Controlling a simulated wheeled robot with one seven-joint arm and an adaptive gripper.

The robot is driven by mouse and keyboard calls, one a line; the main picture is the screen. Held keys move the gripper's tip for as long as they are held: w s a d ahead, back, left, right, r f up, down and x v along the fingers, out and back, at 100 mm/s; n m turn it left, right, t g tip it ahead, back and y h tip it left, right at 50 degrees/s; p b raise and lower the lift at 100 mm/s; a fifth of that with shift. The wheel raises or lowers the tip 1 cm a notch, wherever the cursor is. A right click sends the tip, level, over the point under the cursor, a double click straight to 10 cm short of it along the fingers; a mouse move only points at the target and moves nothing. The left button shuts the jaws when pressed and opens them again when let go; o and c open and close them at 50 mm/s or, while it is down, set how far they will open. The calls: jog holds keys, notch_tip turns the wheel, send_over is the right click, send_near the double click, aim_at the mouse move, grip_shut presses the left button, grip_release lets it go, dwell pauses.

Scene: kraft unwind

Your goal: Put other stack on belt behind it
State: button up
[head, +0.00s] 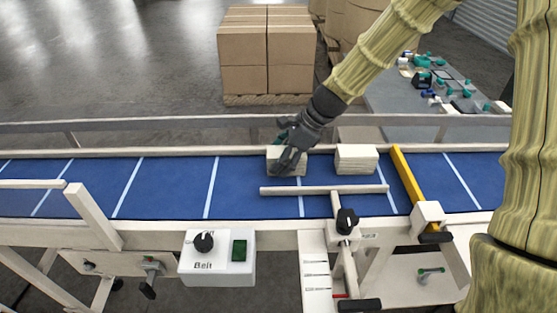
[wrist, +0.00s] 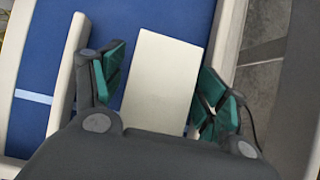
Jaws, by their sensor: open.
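Two cream stacks of flat sheets stand on the blue belt (head: 180,185), near its far rail. My gripper (head: 287,152) is open over the left stack (head: 272,158), with its fingers reaching down around it. In the wrist view this stack (wrist: 160,82) lies between the two green finger pads, with a visible gap on each side. The other stack (head: 356,160) stands a little to the right, free of the gripper and left of a yellow bar (head: 406,172). My gripper hides part of the left stack in the head view.
A pale guide rod (head: 320,190) lies across the belt in front of the stacks. A belt control box (head: 217,257) is at the near side. The belt left of the stacks is clear. Cartons (head: 267,55) and a grey table (head: 390,95) with small parts stand behind.

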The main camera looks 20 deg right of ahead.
jog(key=b+v, duration=0.2)
jog(key=v, duration=0.9)
jog(key=shift+r, duration=0.2)
jog(key=shift+a, duration=0.15)
